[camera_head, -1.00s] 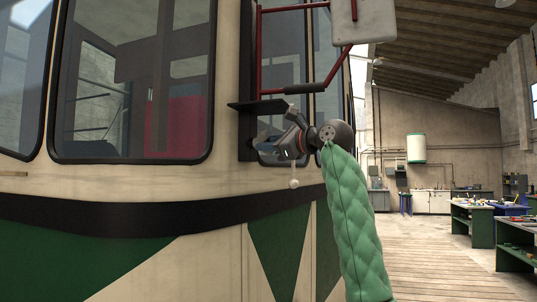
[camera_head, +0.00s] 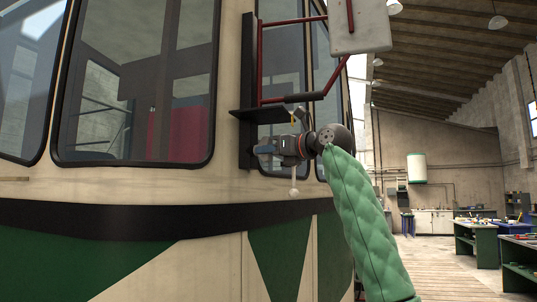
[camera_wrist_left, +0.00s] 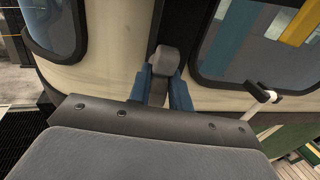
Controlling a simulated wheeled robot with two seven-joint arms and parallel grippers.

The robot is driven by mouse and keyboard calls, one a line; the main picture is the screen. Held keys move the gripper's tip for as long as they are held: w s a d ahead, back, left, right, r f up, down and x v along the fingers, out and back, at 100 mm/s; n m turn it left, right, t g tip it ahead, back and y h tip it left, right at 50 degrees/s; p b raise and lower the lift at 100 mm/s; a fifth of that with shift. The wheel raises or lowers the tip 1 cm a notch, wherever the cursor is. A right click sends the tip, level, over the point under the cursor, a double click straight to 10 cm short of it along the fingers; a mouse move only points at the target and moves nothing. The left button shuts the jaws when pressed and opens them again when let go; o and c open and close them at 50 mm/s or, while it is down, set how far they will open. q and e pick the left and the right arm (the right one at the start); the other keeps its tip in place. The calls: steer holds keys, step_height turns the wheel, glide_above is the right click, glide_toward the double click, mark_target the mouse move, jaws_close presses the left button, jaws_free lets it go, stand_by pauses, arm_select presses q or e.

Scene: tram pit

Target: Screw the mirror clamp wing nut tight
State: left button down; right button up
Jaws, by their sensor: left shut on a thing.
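The mirror (camera_head: 360,25) is a pale, worn panel at the top of the head view, carried by a red tube frame (camera_head: 262,60) beside the tram's corner. A black vertical rail (camera_head: 247,80) with a flat black shelf (camera_head: 262,115) stands at the frame's inner end. My left gripper (camera_head: 262,150) reaches in just below the shelf. In the left wrist view its blue fingers (camera_wrist_left: 160,90) are shut on a grey, rounded wing nut (camera_wrist_left: 164,60) in front of the dark rail. The nut's wings and thread are hidden. My right gripper is out of view.
The cream and green tram wall (camera_head: 150,195) and its windows (camera_head: 135,80) are close by. Workbenches (camera_head: 475,240) stand far off at the right, beyond open floor.

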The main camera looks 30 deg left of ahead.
arm_select(q)
steer(key=shift+r, duration=0.15)
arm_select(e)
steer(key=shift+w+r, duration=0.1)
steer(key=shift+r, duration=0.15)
arm_select(q)
steer(key=c, duration=1.3)
jaws_free()
steer(key=shift+d, duration=0.1)
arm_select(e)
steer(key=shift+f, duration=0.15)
arm_select(q)
steer(key=shift+d+f, duration=0.2)
steer(key=shift+d, duration=0.05)
steer(key=d+b, duration=0.1)
steer(key=d, duration=0.1)
steer(key=d+b, duration=0.1)
steer(key=d, duration=0.1)
steer(key=d+b, duration=0.1)
steer(key=d, duration=0.2)
steer(key=shift+s+d+r, duration=0.1)
steer(key=shift+s, duration=0.2)
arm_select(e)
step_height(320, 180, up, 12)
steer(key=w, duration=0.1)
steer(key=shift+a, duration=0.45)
